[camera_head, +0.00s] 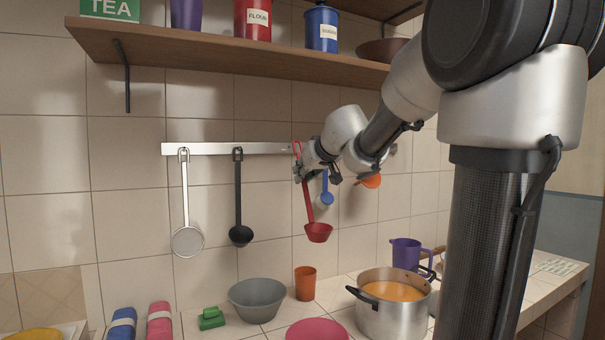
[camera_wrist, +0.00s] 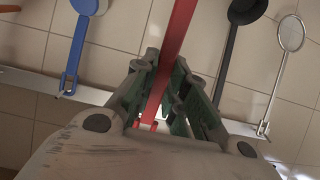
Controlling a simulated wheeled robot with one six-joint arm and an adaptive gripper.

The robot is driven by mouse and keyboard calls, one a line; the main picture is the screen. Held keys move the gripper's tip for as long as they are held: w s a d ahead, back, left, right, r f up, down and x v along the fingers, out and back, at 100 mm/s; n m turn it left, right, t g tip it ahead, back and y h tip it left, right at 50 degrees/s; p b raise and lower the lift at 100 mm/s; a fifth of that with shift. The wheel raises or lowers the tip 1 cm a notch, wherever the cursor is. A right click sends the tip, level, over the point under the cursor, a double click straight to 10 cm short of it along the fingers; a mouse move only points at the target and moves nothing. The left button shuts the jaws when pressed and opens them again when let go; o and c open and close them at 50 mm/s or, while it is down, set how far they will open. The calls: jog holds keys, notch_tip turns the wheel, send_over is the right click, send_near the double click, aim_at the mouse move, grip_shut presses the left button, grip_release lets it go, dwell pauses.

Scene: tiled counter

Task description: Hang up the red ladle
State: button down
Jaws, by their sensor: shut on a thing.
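The red ladle (camera_head: 318,232) hangs bowl-down in front of the tiled wall, its handle tilted slightly. My gripper (camera_head: 304,172) is shut on the upper part of its handle, close to the rail. In the wrist view, the red handle (camera_wrist: 176,35) runs between the fingers of my gripper (camera_wrist: 170,85). The handle's top end is level with the metal rail (camera_head: 228,149) in the head view. My gripper partly hides this spot, and I cannot tell whether the ladle's end is around a hook or only in front of it.
A strainer (camera_head: 187,240) and a black ladle (camera_head: 240,234) hang left of the red ladle; a blue ladle (camera_head: 327,196) and an orange utensil (camera_head: 371,181) are to its right. A shelf (camera_head: 230,55) is above. A pot (camera_head: 393,317), grey bowl (camera_head: 258,299) and orange cup (camera_head: 305,284) stand below.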

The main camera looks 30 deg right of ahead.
jog(key=w+f, duration=0.1)
jog(key=w, duration=0.7)
jog(key=shift+w+f, duration=0.15)
jog(key=shift+f, duration=0.15)
dwell(0.4)
dwell(0.5)
